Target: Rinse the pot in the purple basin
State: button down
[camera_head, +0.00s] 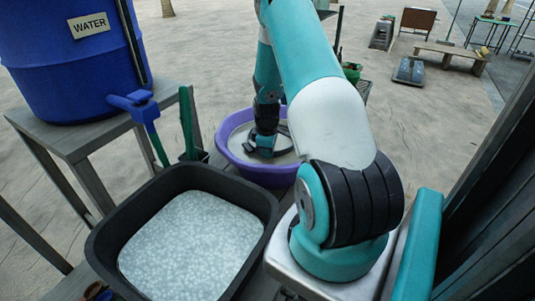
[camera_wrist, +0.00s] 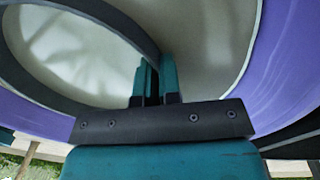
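The purple basin (camera_head: 268,177) stands beyond the black tub, with pale liquid inside. My gripper (camera_head: 265,148) reaches down into it from above. In the wrist view the basin's purple wall (camera_wrist: 285,65) curves along the right and the lower left. The dark rim of the pot (camera_wrist: 112,17) runs in a loop from the upper left to my fingers. My gripper (camera_wrist: 153,78) has its two teal fingers close together on this rim. The inside of the pot looks pale. In the head view my arm and gripper hide most of the pot.
A black tub (camera_head: 262,205) with pale bubbly contents stands in front of the basin. A blue water barrel (camera_head: 65,75) with a tap (camera_head: 133,103) stands on a wooden stand at the left. A small dark holder with green-handled tools (camera_head: 187,125) is between tub and basin.

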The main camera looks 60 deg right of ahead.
notch_tip(320, 180, up, 12)
jog(key=p, duration=0.8)
jog(key=shift+r, duration=0.25)
jog(key=shift+f, duration=0.1)
dwell(0.7)
